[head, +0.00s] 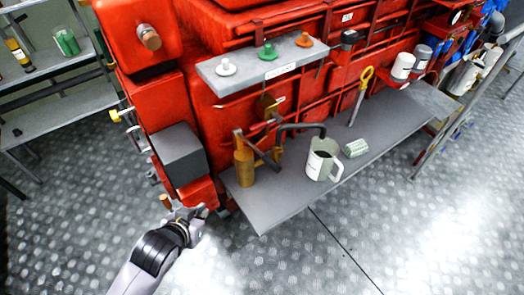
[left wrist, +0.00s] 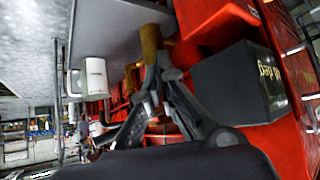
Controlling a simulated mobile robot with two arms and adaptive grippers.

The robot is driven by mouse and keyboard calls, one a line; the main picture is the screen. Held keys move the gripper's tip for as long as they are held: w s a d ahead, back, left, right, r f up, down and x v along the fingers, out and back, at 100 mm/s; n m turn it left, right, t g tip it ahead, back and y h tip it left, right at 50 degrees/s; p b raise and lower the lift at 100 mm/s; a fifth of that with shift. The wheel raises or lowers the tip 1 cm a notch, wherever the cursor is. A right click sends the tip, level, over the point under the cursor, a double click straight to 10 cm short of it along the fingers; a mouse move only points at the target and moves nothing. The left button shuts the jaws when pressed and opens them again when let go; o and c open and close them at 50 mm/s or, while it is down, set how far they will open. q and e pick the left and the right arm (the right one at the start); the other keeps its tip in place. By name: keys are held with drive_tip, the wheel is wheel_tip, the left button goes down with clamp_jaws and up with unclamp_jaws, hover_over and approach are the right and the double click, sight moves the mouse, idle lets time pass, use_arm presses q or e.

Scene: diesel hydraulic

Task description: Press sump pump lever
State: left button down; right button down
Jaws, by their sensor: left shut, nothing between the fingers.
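The brass sump pump (head: 243,168) stands upright on the grey shelf in the head view, with a brown lever arm (head: 264,153) slanting beside it. Its brass body also shows in the left wrist view (left wrist: 150,42), behind my fingertips. My left gripper (head: 203,211) is low in front of the red machine, left of the shelf's front edge and apart from the pump. In the left wrist view my left fingers (left wrist: 157,78) are together and empty; they partly cover the pump, and the lever is not clearly seen there. My right gripper is not in view.
The shelf (head: 280,200) also bears a white jug (head: 321,160) and a green-white block (head: 355,148). A dark grey box (head: 180,155) sits just above my left gripper. A panel with three coloured knobs (head: 262,66) overhangs the shelf. The floor in front is clear.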

use_arm(q)
drive_tip(key=w+d+r+m+h, duration=0.3)
drive_tip(key=r+h, duration=0.3)
drive_tip(key=w+d+r+m+t+h, duration=0.1)
drive_tip(key=w+d+r+m+h, duration=0.1)
drive_tip(key=r+h, duration=0.4)
drive_tip(key=shift+w+d+r+m+h, duration=0.35)
drive_tip(key=shift+w+d+r, duration=0.25)
drive_tip(key=shift+w, duration=0.25)
drive_tip(key=w+d+f+p, duration=0.3)
drive_tip(key=w+d+f, duration=0.1)
drive_tip(key=d, duration=0.5)
drive_tip(key=shift+w+d+f, duration=0.15)
drive_tip(key=shift+w, duration=0.6)
drive_tip(key=shift+f, duration=0.1)
